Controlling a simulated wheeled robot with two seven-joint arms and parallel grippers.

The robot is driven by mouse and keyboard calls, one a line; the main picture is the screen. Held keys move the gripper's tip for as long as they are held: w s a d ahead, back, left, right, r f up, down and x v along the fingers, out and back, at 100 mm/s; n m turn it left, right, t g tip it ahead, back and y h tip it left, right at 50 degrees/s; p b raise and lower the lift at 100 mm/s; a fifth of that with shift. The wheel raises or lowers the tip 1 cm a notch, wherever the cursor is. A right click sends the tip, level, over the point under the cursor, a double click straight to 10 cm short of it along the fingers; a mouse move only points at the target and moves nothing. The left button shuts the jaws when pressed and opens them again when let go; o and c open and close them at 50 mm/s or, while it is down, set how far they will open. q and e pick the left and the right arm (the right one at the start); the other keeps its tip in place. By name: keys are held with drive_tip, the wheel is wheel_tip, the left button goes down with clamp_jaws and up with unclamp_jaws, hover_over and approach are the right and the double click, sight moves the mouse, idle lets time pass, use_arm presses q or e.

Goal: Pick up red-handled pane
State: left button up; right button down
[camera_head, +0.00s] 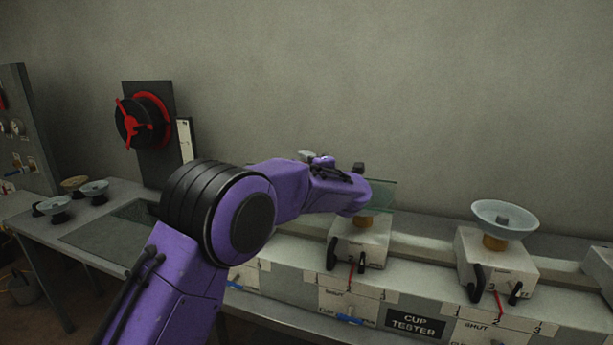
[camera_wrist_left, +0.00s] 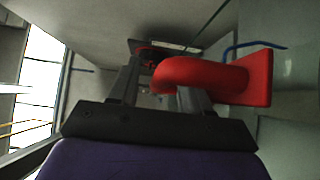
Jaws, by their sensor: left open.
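The red handle (camera_wrist_left: 210,76) is large in the left wrist view, a curved bar with a flat red mounting plate at its right end. The clear pane (camera_wrist_left: 290,65) is to its right. In the head view the pane (camera_head: 384,194) shows as a greenish glass edge beyond my left wrist, and the handle is hidden there. My left gripper (camera_wrist_left: 158,92) is open. The bar's curved end lies between its fingers, and the right finger appears to reach inside the loop. Contact cannot be told. My right gripper is not in view.
A cup tester bench (camera_head: 415,325) runs along the wall, with a glass dish (camera_head: 505,218) on a block at the right. A red wheel (camera_head: 147,122) on a dark panel stands at the back left. Small dishes (camera_head: 54,204) sit on the left bench.

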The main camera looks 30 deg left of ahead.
use_arm(q)
drive_tip(key=shift+a, duration=0.1)
clamp_jaws()
idle(1.2)
drive_tip(key=shift+r, duration=0.1)
